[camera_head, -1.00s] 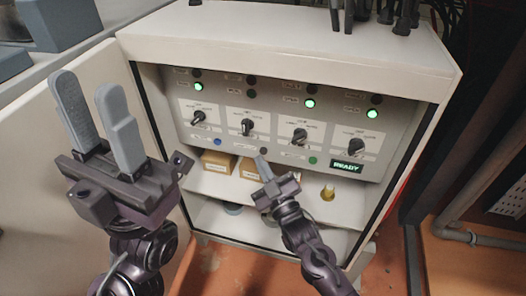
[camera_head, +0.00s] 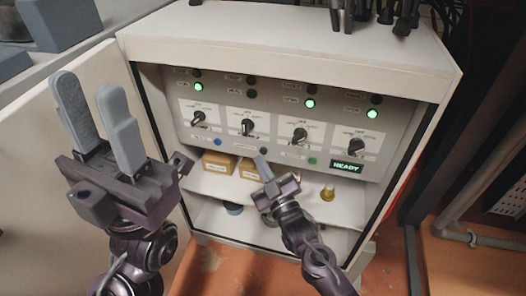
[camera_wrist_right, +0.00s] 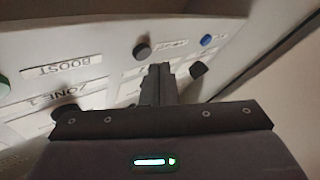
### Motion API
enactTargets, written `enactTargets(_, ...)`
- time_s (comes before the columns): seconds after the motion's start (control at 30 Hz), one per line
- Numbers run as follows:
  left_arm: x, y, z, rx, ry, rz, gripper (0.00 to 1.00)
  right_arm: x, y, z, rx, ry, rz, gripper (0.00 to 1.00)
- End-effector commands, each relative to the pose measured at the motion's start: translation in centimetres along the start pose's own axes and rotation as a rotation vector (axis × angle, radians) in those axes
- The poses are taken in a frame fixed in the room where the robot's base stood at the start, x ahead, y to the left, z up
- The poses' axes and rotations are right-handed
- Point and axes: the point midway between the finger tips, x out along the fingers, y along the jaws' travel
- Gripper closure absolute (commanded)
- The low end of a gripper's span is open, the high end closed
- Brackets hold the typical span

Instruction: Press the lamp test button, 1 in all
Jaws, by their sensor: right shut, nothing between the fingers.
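The control panel (camera_head: 280,108) is set in an open white cabinet. A row of small buttons runs along its lower edge: a blue button (camera_head: 217,141), a dark button (camera_head: 263,150) and a green button (camera_head: 312,161). In the right wrist view the tips point near the dark button (camera_wrist_right: 142,50); contact is not clear. My left gripper (camera_head: 88,84) is open and empty, left of the panel.
Several rotary knobs (camera_head: 248,127) sit above the buttons. Some lamps, such as the left one (camera_head: 198,87), glow green, and a sign (camera_head: 347,167) reads READY. Small boxes (camera_head: 218,162) and a brass part (camera_head: 327,192) stand on the shelf below. The cabinet door (camera_head: 70,150) stands open at left.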

Motion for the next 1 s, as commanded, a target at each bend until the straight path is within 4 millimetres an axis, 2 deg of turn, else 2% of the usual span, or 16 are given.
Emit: enactTargets(1.0, 0.11, -0.08, 0.02, 0.001, -0.001, -0.005, 0.64, 0.60, 0.45, 0.41, 0.000, 0.000, 0.000, 1.00)
